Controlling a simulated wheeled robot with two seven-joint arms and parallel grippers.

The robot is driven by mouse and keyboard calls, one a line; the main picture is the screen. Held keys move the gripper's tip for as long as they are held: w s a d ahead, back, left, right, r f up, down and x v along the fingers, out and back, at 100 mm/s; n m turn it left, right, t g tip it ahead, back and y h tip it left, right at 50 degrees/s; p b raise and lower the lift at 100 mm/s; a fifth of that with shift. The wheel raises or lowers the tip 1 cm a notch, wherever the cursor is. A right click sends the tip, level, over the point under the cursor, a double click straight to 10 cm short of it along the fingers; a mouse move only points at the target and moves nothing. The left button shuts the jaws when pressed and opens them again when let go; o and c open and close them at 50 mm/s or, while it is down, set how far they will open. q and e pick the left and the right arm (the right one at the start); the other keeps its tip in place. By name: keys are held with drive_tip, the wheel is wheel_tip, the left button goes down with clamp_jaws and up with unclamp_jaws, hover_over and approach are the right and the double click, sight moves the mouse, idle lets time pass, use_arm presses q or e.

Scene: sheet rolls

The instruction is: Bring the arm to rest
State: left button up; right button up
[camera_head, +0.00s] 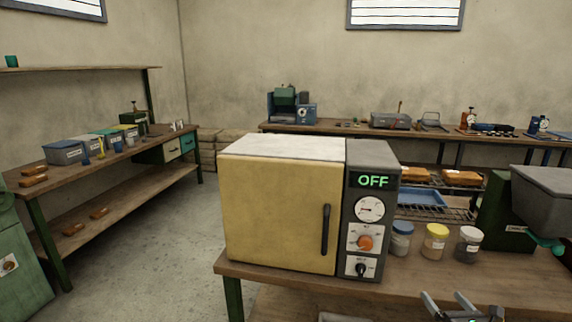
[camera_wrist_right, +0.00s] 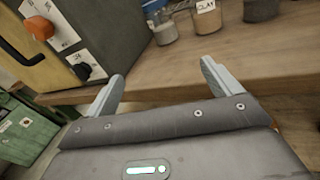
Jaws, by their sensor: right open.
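My right gripper (camera_head: 455,307) shows at the bottom edge of the head view, low in front of the table's front edge. Its two fingers are apart with nothing between them. In the right wrist view the gripper (camera_wrist_right: 160,82) is open and empty, with the wooden table beyond the fingertips. My left gripper is not in the head view. A yellow oven (camera_head: 280,210) with a grey control panel stands on the table, its door shut and its display reading OFF. Its black door handle and orange knob (camera_wrist_right: 40,28) show in the wrist view.
The wooden table (camera_head: 450,282) has bare room in front of several jars (camera_head: 436,244). A rack with bread-like blocks (camera_head: 462,177) stands behind them. A green machine with a grey hopper (camera_head: 545,200) stands at the right. Open floor (camera_head: 160,235) lies left of the table.

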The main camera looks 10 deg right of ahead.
drive_tip(key=s+a+f+m+g, duration=0.7)
drive_tip(key=s+a+f+m, duration=0.5)
drive_tip(key=a+m, duration=0.3)
drive_tip(key=s+a+m+g, duration=0.45)
drive_tip(key=s+m, duration=0.35)
drive_tip(key=s, duration=0.2)
drive_tip(key=s+a+m+g, duration=0.3)
drive_tip(key=s+a+m, duration=0.3)
drive_tip(key=s+m, duration=0.3)
wheel_tip(320, 180, down, 28)
drive_tip(key=s, duration=0.2)
drive_tip(key=s+d+f+g, duration=0.2)
drive_tip(key=s+d+f, duration=0.1)
drive_tip(key=s+f, duration=1.1)
drive_tip(key=shift+s+n+y, duration=0.3)
drive_tip(key=shift+s+n, duration=0.1)
drive_tip(key=shift+s, duration=0.45)
drive_tip(key=shift+d, duration=0.1)
